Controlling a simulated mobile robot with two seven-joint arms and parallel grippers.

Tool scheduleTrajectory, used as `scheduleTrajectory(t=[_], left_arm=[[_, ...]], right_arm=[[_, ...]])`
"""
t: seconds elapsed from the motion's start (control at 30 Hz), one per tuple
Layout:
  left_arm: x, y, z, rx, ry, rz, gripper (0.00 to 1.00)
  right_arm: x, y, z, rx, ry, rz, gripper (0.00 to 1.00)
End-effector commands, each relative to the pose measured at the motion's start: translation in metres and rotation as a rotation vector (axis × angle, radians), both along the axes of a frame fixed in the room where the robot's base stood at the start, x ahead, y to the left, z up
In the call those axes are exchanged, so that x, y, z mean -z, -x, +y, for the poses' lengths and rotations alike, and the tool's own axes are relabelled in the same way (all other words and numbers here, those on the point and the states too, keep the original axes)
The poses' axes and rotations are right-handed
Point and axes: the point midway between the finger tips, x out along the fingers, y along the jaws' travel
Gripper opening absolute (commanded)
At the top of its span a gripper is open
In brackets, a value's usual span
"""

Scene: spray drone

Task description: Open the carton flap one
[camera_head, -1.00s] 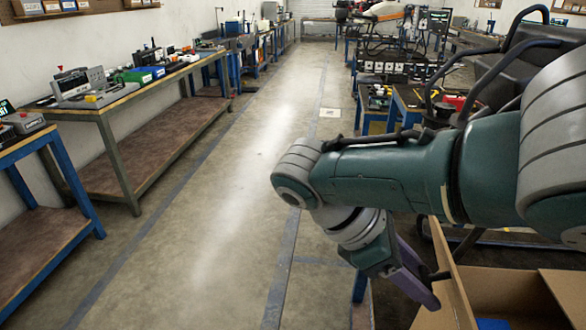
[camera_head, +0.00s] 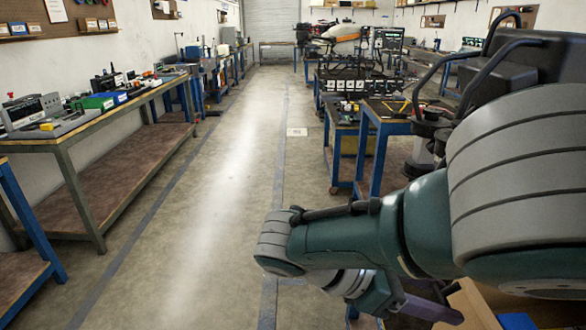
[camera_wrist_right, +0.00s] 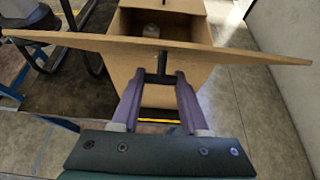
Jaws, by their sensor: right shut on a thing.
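The brown carton (camera_head: 475,305) is at the bottom right of the head view, mostly cut off by the frame. In the right wrist view its box (camera_wrist_right: 125,62) stands open, and a carton flap (camera_wrist_right: 225,56) spreads across the picture like a wide, slightly tilted board. My right gripper (camera_wrist_right: 160,80) has its two purple fingers closed in on a dark upright tab at the flap's middle. The fingers also show in the head view (camera_head: 432,308), beside the carton. Which numbered flap this is, I cannot tell. My left gripper is out of view.
Blue-legged work tables (camera_head: 372,125) stand beyond my right arm. A long workbench (camera_head: 95,130) lines the left wall. The aisle floor (camera_head: 215,200) between is clear.

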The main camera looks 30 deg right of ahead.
Motion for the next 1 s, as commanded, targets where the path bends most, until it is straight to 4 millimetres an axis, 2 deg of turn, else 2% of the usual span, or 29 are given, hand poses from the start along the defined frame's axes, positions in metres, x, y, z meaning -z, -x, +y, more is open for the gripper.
scheduleTrajectory(t=[0.07, 0.1, 0.33, 0.67, 0.77, 1.0], left_arm=[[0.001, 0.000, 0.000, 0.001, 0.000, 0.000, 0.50], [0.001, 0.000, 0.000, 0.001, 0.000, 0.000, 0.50], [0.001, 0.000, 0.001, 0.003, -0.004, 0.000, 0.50], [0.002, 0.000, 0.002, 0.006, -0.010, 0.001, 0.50], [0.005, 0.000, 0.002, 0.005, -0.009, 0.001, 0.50], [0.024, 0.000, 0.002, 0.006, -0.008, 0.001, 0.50]], right_arm=[[0.002, 0.002, -0.005, 0.001, 0.007, 0.002, 0.00], [0.002, 0.002, -0.005, 0.001, 0.007, 0.002, 0.48], [0.001, 0.001, -0.003, 0.001, 0.004, 0.001, 0.73], [-0.001, -0.002, 0.002, 0.000, 0.000, -0.001, 0.75], [-0.005, -0.009, 0.012, -0.001, -0.001, -0.003, 0.75], [-0.027, -0.035, 0.050, 0.000, 0.000, -0.004, 0.75]])
